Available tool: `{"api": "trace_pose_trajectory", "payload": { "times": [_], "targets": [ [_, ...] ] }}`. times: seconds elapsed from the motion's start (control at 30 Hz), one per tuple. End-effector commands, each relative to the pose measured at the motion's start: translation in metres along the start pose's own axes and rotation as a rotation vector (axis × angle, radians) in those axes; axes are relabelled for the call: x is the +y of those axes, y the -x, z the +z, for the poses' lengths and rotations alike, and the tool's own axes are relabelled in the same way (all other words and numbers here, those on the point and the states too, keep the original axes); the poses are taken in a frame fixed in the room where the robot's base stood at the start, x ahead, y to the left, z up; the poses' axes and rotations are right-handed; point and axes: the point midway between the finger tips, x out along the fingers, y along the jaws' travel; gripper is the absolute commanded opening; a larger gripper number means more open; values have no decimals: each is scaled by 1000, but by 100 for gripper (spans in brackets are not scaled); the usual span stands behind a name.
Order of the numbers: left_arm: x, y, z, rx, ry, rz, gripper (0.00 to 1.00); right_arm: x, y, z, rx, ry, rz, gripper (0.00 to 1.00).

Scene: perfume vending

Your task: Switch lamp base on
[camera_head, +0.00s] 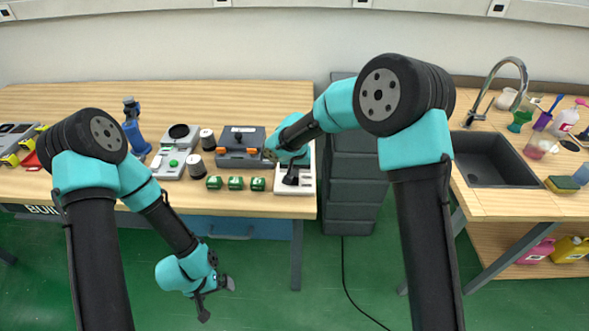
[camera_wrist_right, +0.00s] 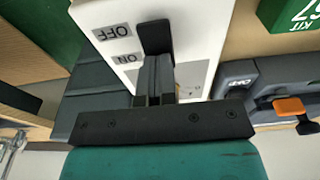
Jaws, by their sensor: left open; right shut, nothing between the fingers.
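The lamp base (camera_head: 306,185) is a white box at the right front edge of the left wooden table. In the right wrist view the lamp base (camera_wrist_right: 190,40) carries OFF and ON labels beside a black switch (camera_wrist_right: 154,36). My right gripper (camera_head: 291,178) is over the lamp base. Its fingers (camera_wrist_right: 155,75) are shut with nothing between them, with the tips right at the switch; I cannot tell whether they touch it. The fingers hide part of the switch. My left gripper (camera_head: 217,293) is open and empty, hanging low in front of the table, over the green floor.
Several small green kit boxes (camera_head: 235,183) stand left of the lamp base. A dark grey device (camera_head: 240,155) sits behind them, and it shows in the right wrist view (camera_wrist_right: 240,92). A grey drawer cabinet (camera_head: 352,185) stands right of the table. The sink counter (camera_head: 510,205) is further right.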

Motion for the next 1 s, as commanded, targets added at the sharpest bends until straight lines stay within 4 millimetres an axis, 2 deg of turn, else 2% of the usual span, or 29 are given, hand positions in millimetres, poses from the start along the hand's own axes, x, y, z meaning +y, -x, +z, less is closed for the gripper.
{"api": "trace_pose_trajectory", "payload": {
  "times": [0.03,0.2,0.67,0.87,1.0],
  "targets": [
    [0,0,0,0,0,0,100,1,-6,8,-16,2,7,0],
    [0,0,0,0,0,0,100,1,-3,13,-16,2,7,0],
    [0,0,0,0,0,0,100,1,2,12,-9,1,5,0],
    [0,0,0,0,0,0,100,1,21,11,-7,-1,4,0],
    [0,0,0,0,0,0,100,2,44,12,-7,-2,3,0]
  ]
}}
